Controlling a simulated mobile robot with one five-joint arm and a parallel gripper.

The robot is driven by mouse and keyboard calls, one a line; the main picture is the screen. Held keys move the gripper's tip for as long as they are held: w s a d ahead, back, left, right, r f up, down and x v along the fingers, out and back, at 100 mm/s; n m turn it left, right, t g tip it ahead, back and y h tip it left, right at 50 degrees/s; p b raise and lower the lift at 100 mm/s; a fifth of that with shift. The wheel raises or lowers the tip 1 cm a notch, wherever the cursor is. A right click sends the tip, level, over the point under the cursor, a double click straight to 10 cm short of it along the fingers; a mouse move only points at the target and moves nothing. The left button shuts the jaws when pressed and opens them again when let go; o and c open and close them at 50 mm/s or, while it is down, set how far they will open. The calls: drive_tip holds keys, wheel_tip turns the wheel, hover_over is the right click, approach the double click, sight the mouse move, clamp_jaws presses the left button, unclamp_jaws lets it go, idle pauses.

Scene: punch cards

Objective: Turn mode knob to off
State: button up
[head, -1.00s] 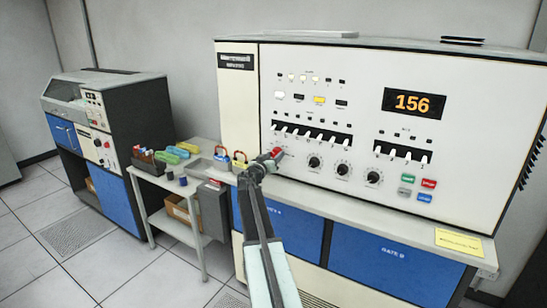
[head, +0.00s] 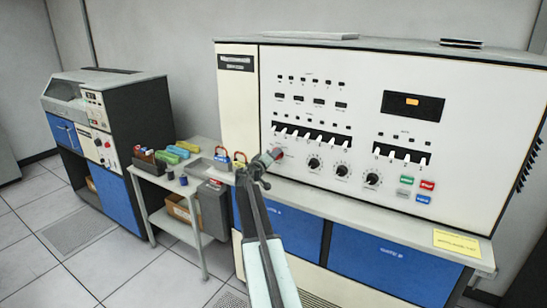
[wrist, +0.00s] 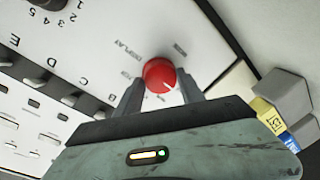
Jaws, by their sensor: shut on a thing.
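The mode knob (wrist: 159,75) is a round red knob with a white pointer line, on the white front of the console. In the wrist view it sits between the two fingertips of my gripper (wrist: 160,88), which is shut on it. The pointer line runs toward the lower right of that picture. The labels around the knob are small, and the gripper hides part of them. In the head view my gripper (head: 271,158) is at the left end of the lower knob row, and only a bit of the red knob (head: 280,154) shows beside it.
Three black knobs (head: 314,163) sit to the right of the red one, below a row of white toggle switches (head: 311,136). The display (head: 413,105) shows only a small orange mark.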

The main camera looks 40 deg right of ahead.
drive_tip(key=shift+n, duration=0.3)
drive_tip(key=o, duration=1.4)
drive_tip(key=shift+a, duration=0.1)
drive_tip(key=v, duration=0.7)
drive_tip(key=shift+a+p, duration=0.3)
drive_tip(key=shift+p, duration=0.1)
